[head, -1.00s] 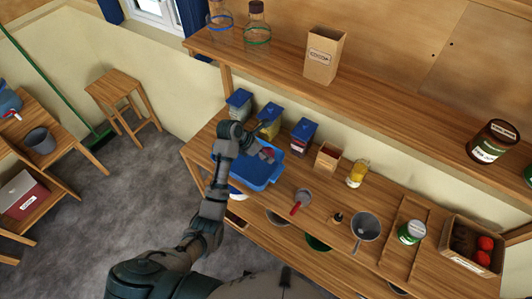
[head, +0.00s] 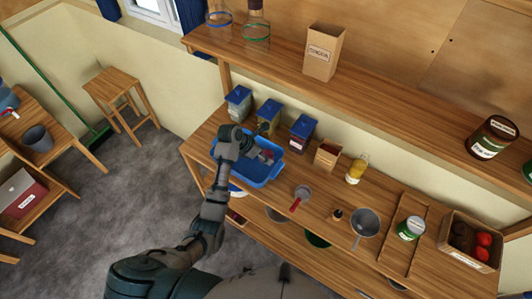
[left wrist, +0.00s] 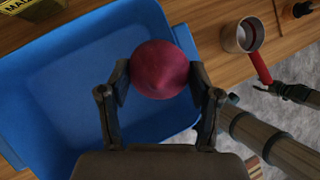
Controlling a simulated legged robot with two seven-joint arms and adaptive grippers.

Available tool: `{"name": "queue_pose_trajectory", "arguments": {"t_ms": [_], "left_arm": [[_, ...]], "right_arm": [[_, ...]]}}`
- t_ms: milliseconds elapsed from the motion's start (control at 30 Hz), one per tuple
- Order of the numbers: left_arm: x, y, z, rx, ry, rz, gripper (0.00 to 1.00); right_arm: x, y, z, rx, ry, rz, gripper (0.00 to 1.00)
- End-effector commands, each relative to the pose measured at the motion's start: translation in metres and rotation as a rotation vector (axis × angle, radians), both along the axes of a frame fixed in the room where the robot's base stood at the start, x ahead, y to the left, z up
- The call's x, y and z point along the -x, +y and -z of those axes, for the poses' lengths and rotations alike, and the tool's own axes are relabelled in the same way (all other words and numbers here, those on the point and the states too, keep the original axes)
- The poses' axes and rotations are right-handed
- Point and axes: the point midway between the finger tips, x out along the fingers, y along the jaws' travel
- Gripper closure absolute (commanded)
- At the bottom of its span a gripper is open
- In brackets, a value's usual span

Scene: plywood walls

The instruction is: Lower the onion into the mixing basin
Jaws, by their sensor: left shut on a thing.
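The onion (left wrist: 160,68) is a round, dark red ball. My left gripper (left wrist: 160,80) is shut on it, one finger on each side. In the head view my left gripper (head: 262,150) reaches over the blue mixing basin (head: 262,183), and the onion is mostly hidden by my wrist and fingers. In the left wrist view the wide blue basin (left wrist: 55,105) lies behind and below the onion, which is over its right part. I cannot tell whether the onion touches the basin. Dark jointed parts at the right edge of the wrist view may be my right arm; its jaws are unclear.
Blue-lidded containers (head: 302,133) stand behind the basin. A cup with a red handle (head: 301,197) is to its right, then a grey saucepan (head: 365,222) and a green-labelled can (head: 411,228). An upper shelf (head: 390,103) runs above, with jars and a carton.

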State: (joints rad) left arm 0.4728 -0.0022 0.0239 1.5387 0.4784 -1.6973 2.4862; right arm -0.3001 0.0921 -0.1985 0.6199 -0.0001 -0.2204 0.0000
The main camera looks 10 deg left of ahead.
Motion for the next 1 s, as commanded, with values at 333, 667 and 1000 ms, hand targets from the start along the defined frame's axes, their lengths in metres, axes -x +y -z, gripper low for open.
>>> {"name": "queue_pose_trajectory", "arguments": {"t_ms": [333, 667, 1000], "left_arm": [[0.000, -0.004, 0.019, -0.001, 0.000, 0.000, 0.75], [0.000, -0.003, 0.033, -0.002, -0.001, 0.000, 0.75], [0.000, -0.002, 0.033, -0.001, -0.001, 0.000, 0.75]], "right_arm": [[0.000, 0.021, 0.000, -0.024, 0.000, 0.005, 0.60], [0.000, 0.011, 0.000, -0.012, 0.000, 0.001, 0.60], [0.000, 0.004, 0.000, -0.004, -0.001, 0.001, 0.60]]}}
